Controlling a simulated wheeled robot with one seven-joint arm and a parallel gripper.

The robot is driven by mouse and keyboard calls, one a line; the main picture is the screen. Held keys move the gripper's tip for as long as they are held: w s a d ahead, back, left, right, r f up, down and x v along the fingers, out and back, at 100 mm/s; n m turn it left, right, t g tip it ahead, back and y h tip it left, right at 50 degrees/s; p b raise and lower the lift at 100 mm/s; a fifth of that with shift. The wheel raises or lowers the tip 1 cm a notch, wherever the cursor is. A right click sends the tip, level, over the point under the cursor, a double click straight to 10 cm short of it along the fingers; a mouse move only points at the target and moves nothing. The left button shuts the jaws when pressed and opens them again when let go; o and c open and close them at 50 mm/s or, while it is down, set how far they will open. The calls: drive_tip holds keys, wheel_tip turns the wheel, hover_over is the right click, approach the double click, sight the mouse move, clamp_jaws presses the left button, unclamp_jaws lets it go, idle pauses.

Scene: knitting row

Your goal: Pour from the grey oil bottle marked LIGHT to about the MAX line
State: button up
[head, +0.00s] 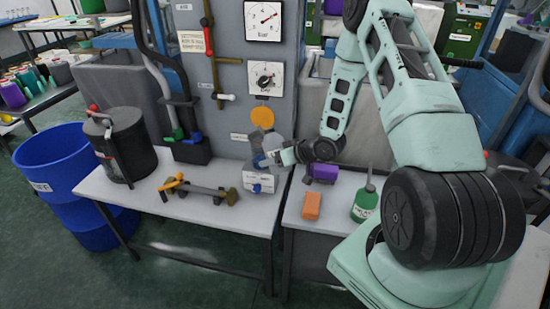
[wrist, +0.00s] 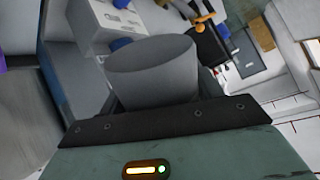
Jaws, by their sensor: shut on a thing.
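My gripper (head: 272,156) is shut on the grey bottle (head: 270,142), in front of the grey panel. In the wrist view the grey bottle (wrist: 150,72) rises between the jaws as a smooth grey cylinder. It looks tilted in the head view, but its spout and any LIGHT marking cannot be made out. Just below it is a white box (head: 252,181) with a blue part on its front, on the table. The white box also shows in the wrist view (wrist: 100,25), beyond the bottle. I cannot make out a MAX line or any oil flow.
A green bottle (head: 365,203) with a thin spout, an orange block (head: 312,206) and a purple item (head: 323,172) stand on the right table. A yellow-handled tool (head: 172,186) and a black lidded can (head: 122,146) are on the left table. A blue bin (head: 65,160) stands further left.

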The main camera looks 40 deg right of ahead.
sight(280, 148)
drive_tip(key=shift+s+r+g+p, duration=0.25)
drive_tip(key=shift+r+g+p, duration=0.65)
drive_tip(key=shift+p, duration=1.45)
drive_tip(key=shift+a+r+m, duration=0.1)
drive_tip(key=shift+r+m, duration=0.05)
drive_tip(key=shift+m, duration=0.15)
drive_tip(key=shift+s+r+g+p, duration=0.15)
drive_tip(key=shift+r+g+p, duration=0.75)
drive_tip(key=shift+p, duration=2.25)
idle(2.2)
